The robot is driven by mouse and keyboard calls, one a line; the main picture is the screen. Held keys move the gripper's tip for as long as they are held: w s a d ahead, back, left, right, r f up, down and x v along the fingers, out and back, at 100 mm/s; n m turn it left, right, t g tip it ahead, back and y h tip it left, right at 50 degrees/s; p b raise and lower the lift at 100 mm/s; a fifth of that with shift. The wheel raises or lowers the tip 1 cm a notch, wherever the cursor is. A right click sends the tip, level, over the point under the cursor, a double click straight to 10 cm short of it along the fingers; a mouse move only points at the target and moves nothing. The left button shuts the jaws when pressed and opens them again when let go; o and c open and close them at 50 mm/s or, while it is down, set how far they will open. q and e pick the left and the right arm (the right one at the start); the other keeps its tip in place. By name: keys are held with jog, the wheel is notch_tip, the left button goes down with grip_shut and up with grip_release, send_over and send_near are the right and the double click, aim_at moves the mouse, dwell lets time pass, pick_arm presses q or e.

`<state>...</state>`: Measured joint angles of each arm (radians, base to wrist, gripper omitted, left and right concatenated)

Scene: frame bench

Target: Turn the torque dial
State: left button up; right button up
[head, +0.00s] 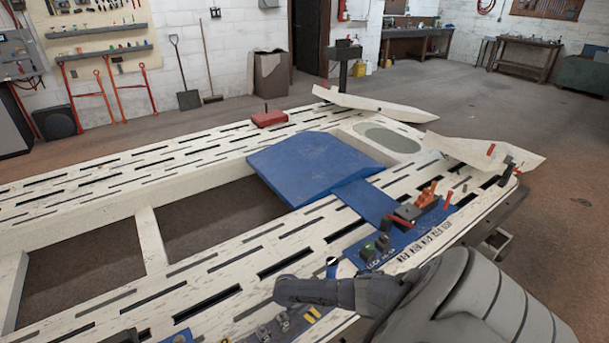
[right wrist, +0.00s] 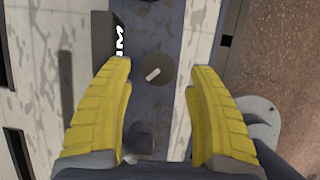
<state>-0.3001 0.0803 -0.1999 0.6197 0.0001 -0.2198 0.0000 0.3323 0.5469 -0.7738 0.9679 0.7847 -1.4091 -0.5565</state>
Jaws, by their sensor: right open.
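The torque dial (right wrist: 154,71) shows in the right wrist view as a small round dark knob with a short white pointer mark, tilted up to the right. It sits on a blue-grey strip. My right gripper (right wrist: 160,66) is open, with one yellow finger on each side of the dial and a gap to it on both sides. I cannot tell how high the fingertips are above the strip. In the head view my right arm covers this part of the bench, and I cannot make out the dial there with certainty. My left gripper is not in view.
The blue control panel (head: 404,240) on the white slotted bench (head: 230,295) carries green and black knobs (head: 383,243) and an orange clamp (head: 426,196). A dark block (right wrist: 103,45) stands left of the dial. A red block (head: 269,118) lies farther back. The bench has large openings.

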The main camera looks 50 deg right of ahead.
jog(key=shift+v, duration=2.35)
jog(key=shift+r, duration=0.1)
